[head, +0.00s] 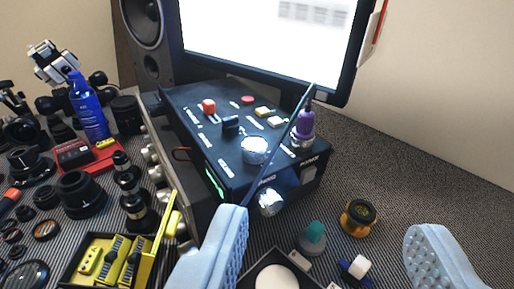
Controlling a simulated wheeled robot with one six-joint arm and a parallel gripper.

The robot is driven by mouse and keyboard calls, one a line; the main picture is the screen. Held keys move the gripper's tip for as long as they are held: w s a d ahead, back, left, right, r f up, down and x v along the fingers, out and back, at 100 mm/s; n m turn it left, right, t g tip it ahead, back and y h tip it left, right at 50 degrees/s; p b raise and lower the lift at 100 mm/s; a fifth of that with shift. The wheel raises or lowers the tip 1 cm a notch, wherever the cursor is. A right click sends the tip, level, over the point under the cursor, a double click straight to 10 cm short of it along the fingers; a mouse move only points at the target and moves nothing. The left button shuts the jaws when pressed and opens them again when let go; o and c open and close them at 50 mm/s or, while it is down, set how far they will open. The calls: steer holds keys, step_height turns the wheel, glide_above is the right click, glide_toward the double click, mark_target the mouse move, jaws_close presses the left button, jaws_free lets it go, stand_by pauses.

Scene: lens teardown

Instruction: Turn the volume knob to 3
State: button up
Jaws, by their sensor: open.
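A black control box (225,165) stands in the middle of the head view, with several small controls and white labels on its top. A round silver knob (255,150) sits on its top panel, and a second silver knob (270,202) sits on its front face. The labels and dial marks are too small to read, so I cannot tell which is the volume knob or where it points. My gripper (330,225) is open and empty, its two pale blue fingers wide apart in front of the box. Neither finger visibly holds a knob.
A thin dark rod crosses the box's right side near a purple bottle (306,124). A monitor (270,40) and speaker (150,38) stand behind. Lenses, a blue bottle (88,108) and a yellow tray (112,262) crowd the left. Small parts lie between my fingers. The right is mostly clear.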

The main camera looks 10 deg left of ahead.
steer(key=w+a+r+n+g, duration=0.1)
steer(key=w+r+n+g, duration=0.1)
steer(key=w+g, duration=0.3)
steer(key=w+a+r+n+g, duration=0.1)
steer(key=w+r+n+g, duration=0.15)
steer(key=w, duration=0.55)
steer(key=n+g, duration=0.6)
steer(key=g, duration=0.2)
glide_above(256, 144)
step_height(256, 144, down, 17)
steer(key=shift+c, duration=0.5)
steer(key=c, duration=0.9)
